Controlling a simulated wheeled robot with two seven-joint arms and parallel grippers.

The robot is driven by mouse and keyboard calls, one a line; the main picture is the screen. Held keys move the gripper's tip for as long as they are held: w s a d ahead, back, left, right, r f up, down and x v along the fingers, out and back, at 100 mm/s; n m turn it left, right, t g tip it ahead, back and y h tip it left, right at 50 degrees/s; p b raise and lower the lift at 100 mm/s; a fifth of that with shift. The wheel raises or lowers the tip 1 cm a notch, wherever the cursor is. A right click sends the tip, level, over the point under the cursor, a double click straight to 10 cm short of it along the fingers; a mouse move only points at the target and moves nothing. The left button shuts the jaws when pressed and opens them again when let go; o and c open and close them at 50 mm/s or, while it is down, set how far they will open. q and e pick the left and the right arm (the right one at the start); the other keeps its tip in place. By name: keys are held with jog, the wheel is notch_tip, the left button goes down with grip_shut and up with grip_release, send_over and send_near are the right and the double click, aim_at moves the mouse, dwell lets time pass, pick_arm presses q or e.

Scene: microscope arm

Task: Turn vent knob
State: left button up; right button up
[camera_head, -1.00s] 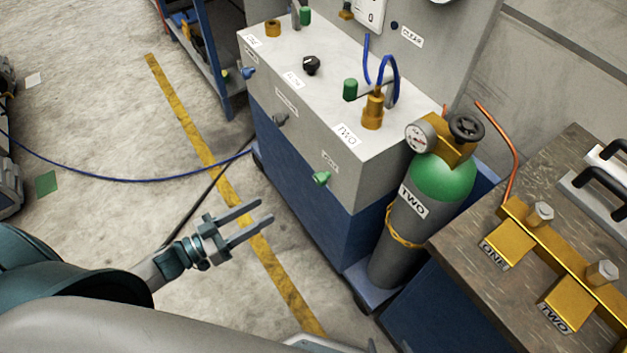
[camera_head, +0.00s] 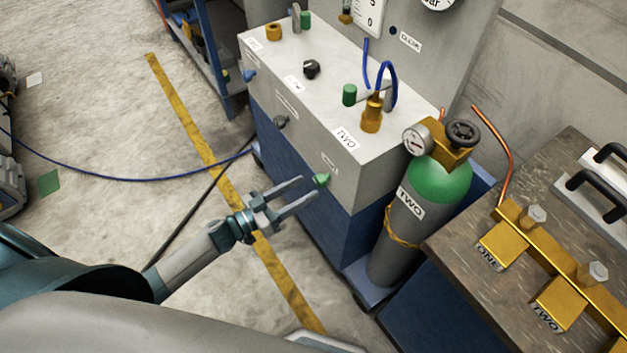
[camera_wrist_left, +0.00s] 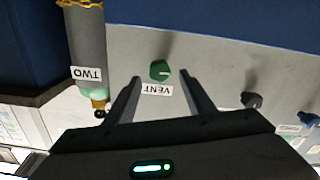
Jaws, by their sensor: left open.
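The green vent knob (camera_head: 321,180) sits on the front face of the grey cabinet, near its right end. In the left wrist view the knob (camera_wrist_left: 159,70) shows above an upside-down VENT label (camera_wrist_left: 158,90), between the two fingers. My left gripper (camera_head: 308,188) is open and empty, its fingers pointing at the knob. In the head view the fingertips are just left of the knob. In the left wrist view the gripper (camera_wrist_left: 160,82) has a finger on each side of the knob, with space between; I cannot tell how much depth remains. My right gripper is not in view.
The grey cabinet (camera_head: 300,125) carries other knobs, including a grey one (camera_head: 280,121) on the same face. A gas cylinder (camera_head: 395,235) labelled TWO stands right of the vent knob. A wooden bench (camera_head: 470,240) is at the right.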

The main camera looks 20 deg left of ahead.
aim_at(316, 182)
pick_arm(q)
jog(key=x, duration=0.4)
jog(key=shift+d, duration=0.1)
jog(key=shift+w, duration=0.1)
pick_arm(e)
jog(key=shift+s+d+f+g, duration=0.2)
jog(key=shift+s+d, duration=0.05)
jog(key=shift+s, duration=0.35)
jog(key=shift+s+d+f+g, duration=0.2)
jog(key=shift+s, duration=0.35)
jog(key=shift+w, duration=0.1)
pick_arm(q)
jog(key=c, duration=1.1)
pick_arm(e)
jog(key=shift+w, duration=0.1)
